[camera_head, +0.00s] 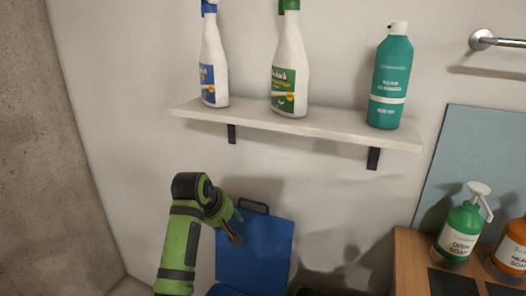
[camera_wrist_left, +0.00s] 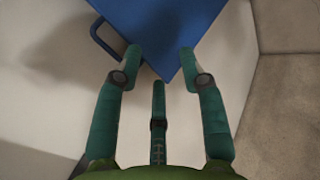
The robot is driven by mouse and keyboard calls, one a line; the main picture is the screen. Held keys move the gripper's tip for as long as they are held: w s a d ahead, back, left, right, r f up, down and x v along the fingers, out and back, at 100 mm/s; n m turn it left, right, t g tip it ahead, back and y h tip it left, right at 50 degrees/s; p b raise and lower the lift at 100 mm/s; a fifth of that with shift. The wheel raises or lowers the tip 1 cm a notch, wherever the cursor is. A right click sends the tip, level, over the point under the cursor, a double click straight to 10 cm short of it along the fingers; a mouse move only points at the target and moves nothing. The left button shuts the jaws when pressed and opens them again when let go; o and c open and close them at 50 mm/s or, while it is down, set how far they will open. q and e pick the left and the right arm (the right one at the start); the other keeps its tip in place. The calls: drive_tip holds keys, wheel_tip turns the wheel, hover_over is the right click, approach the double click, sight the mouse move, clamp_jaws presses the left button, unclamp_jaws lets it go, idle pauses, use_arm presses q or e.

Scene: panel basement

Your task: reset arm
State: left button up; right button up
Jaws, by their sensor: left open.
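My left arm rises from the bottom of the head view, green with black joints. Its left gripper (camera_head: 235,226) is in front of a blue panel with a handle (camera_head: 262,250), below the shelf. In the left wrist view the gripper's fingers (camera_wrist_left: 160,72) are spread apart with nothing between them. The blue panel (camera_wrist_left: 165,25) lies beyond the fingertips there; I cannot tell whether they touch it. My right gripper is in neither view.
A white wall shelf (camera_head: 300,125) holds a blue-labelled spray bottle (camera_head: 213,65), a green-labelled spray bottle (camera_head: 289,70) and a teal bottle (camera_head: 390,80). At right, a wooden surface (camera_head: 412,262) bears green dish soap (camera_head: 459,235) and an orange bottle (camera_head: 515,248). A metal rail (camera_head: 482,40) is above.

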use_arm(q)
drive_tip(key=s+a+f+m+y, duration=0.1)
drive_tip(key=s+a+f+m, duration=0.3)
drive_tip(key=s+f, duration=0.75)
drive_tip(key=s+a+f+m+g, duration=0.1)
drive_tip(key=s+f+m, duration=0.25)
drive_tip(key=s, duration=0.55)
drive_tip(key=s+a+f+m+g+y, duration=0.15)
drive_tip(key=s+m, duration=0.25)
drive_tip(key=s, duration=0.6)
drive_tip(key=s+f+m+g+h, duration=0.1)
drive_tip(key=s+f+m, duration=0.25)
drive_tip(key=s, duration=0.55)
wheel_tip(320, 180, down, 21)
drive_tip(key=s+g+p, duration=0.1)
drive_tip(key=s+p, duration=0.1)
drive_tip(key=s, duration=0.1)
drive_tip(key=s+a+f+g+p, duration=0.1)
drive_tip(key=s+a+f, duration=0.1)
drive_tip(key=s+f, duration=1)
drive_tip(key=s, duration=0.3)
drive_tip(key=shift+s+a+f+y+p, duration=0.35)
